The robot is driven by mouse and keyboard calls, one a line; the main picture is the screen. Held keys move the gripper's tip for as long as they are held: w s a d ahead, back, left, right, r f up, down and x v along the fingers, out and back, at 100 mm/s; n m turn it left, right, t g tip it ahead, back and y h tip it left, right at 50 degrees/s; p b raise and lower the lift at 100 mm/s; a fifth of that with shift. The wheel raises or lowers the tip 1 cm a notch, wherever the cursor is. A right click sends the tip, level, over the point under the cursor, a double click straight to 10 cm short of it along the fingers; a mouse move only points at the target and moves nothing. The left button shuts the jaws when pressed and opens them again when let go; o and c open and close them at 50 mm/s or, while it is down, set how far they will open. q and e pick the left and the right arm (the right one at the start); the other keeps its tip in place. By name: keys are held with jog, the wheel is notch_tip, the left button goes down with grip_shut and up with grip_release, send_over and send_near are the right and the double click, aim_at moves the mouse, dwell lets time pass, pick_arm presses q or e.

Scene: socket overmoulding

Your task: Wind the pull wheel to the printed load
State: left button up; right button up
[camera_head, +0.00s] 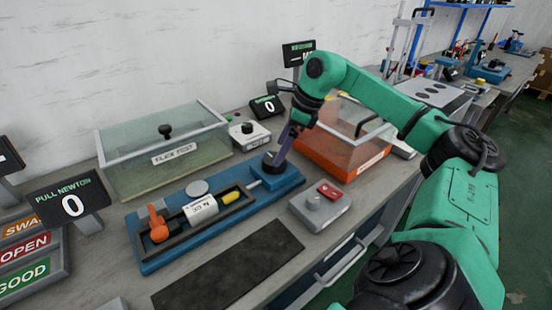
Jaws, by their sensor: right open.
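The pull rig (160,255) is a long blue base with a dark trough. In it lie an orange clamp piece (157,225), a white labelled body (201,209) and a yellow part (231,197). The label print is too small to read. A dark round wheel (270,165) sits at the rig's right end, joined to the trough by a thin rod. My right gripper (276,161) points down at this wheel with its jaws open; fingertip contact cannot be told. The PULL NEWTON display (71,205) reads 0. My left gripper is not in view.
A dark mat (228,270) lies in front. Behind are a clear-lidded flex test box (165,150), a small knob box (249,134) and an orange clear-lidded box (338,155). Sorting bins (30,265) stand left.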

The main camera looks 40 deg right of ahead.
jog(key=x, duration=0.4)
jog(key=shift+c, duration=0.3)
jog(key=c, duration=1.1)
jog(key=shift+s+m, duration=0.1)
jog(key=shift+m, duration=0.3)
